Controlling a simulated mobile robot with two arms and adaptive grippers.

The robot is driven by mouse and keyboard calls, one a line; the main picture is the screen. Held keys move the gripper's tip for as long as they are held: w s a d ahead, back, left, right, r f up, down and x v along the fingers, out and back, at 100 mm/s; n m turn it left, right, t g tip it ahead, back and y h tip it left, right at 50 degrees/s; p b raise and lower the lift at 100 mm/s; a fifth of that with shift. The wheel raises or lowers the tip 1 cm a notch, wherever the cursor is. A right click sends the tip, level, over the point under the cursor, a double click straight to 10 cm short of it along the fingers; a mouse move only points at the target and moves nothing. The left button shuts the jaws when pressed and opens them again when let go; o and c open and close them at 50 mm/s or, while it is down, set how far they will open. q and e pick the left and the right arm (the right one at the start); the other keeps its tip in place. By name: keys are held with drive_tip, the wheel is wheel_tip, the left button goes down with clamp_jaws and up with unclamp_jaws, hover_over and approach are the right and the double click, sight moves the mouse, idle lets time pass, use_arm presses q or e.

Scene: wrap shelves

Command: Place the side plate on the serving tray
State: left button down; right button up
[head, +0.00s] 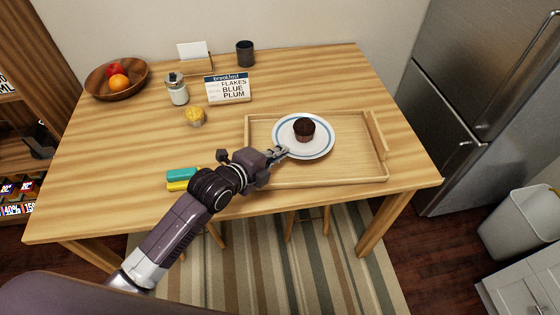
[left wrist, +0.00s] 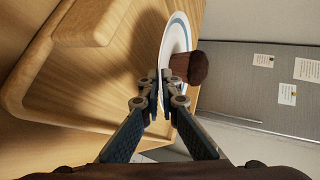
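The side plate (head: 284,133), white with a blue ring, is over the serving tray (head: 350,174), within its outline. A dark chocolate muffin (head: 304,129) sits on the plate. My left gripper (head: 281,153) is at the plate's near left rim. In the left wrist view, the gripper's fingers (left wrist: 164,82) are closed together on the rim of the plate (left wrist: 178,42), and the muffin (left wrist: 190,67) is just right of them. I cannot tell whether the plate's underside touches the tray. My right gripper is not in view.
Teal and yellow blocks (head: 182,175) lie by my left arm. A fridge (head: 470,90) stands right.

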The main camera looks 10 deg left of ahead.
sight(280, 168)
use_arm(q)
wheel_tip(280, 168, down, 4)
drive_tip(key=shift+r, duration=0.15)
drive_tip(key=c, duration=2.5)
unclamp_jaws()
drive_tip(key=shift+o, duration=0.4)
drive_tip(key=shift+s, duration=0.1)
drive_tip(key=v, duration=1.2)
